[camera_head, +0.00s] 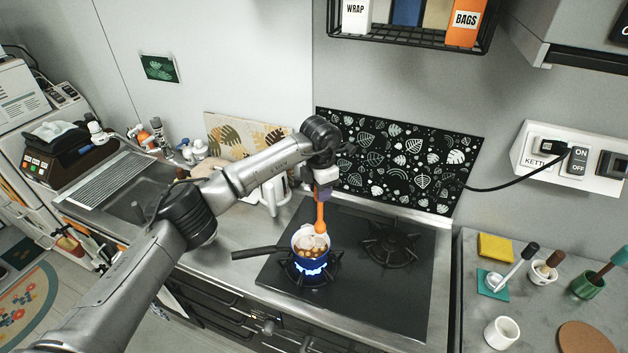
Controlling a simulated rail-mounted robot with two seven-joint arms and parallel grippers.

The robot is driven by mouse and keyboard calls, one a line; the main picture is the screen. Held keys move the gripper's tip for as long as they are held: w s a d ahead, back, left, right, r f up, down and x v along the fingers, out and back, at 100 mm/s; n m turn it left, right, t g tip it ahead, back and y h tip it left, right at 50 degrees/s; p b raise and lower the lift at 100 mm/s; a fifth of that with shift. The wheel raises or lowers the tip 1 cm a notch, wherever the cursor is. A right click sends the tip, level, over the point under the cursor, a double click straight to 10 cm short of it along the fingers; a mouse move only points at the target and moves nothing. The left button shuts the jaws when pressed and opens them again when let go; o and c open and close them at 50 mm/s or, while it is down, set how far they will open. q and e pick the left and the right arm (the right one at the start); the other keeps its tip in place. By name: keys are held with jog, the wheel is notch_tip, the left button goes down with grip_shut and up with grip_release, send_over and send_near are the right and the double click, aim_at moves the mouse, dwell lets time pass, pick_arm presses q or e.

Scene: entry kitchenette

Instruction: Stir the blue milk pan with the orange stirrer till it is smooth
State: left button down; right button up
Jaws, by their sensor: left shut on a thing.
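The blue milk pan (299,254) stands on the left burner of the black hob, with a blue flame under it. Its dark handle points left. Light lumps float in brown liquid inside it. My left gripper (323,190) is above the pan, shut on the orange stirrer (320,217). The stirrer hangs almost upright, and its lower end is at the pan's far right rim. I cannot tell how deep its tip sits in the liquid. My right gripper is not in view.
The right burner (391,243) is empty. A counter at the right holds a yellow sponge (495,247), a white cup (501,332) and several pots with brushes. A black rack (410,35) hangs above. A cable runs from the wall socket (553,147) behind the hob.

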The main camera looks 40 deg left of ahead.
pick_arm(q)
jog(key=a+n, duration=0.1)
jog(key=n, duration=0.1)
jog(key=a+n, duration=0.1)
jog(key=n, duration=0.1)
jog(key=shift+w+a+f, duration=0.1)
jog(key=shift+w+a, duration=0.2)
jog(key=shift+w, duration=0.1)
jog(key=shift+p, duration=0.3)
